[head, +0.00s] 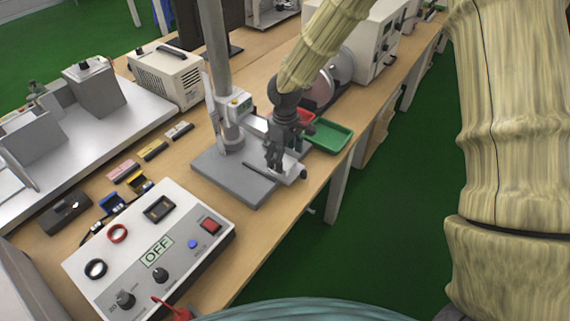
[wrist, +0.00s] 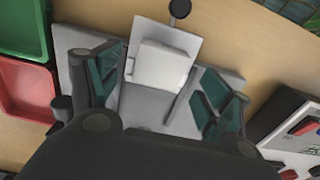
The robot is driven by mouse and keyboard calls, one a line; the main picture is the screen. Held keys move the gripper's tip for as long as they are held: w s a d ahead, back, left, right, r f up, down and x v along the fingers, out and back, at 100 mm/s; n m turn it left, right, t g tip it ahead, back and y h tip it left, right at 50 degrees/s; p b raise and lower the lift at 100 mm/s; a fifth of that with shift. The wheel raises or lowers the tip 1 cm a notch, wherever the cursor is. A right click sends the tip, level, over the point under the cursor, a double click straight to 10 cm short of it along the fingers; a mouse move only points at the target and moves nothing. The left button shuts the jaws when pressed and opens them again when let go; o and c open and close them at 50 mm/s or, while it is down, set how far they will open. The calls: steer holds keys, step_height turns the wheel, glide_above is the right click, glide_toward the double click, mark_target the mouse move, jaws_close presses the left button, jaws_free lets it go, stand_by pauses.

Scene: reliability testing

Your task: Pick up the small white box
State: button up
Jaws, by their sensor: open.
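The small white box (wrist: 160,67) lies on a light grey plate (wrist: 178,36) in the wrist view, between my two fingers. My gripper (wrist: 160,82) is open, with a teal-padded finger on each side of the box. Gaps show on both sides, so neither finger appears to hold it. In the head view my gripper (head: 274,158) points down over the grey base (head: 230,178) of a column stand. There the box is mostly hidden by my gripper and cannot be clearly made out.
The stand's metal column (head: 213,60) rises just left of my gripper. A green tray (head: 330,135) and a red tray (head: 303,117) sit to the right. A control box reading OFF (head: 190,222) is at the front left. The table edge is close on the right.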

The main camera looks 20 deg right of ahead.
steer(key=shift+f, duration=1)
steer(key=shift+c, duration=0.2)
steer(key=c, duration=1.1)
steer(key=shift+r, duration=0.2)
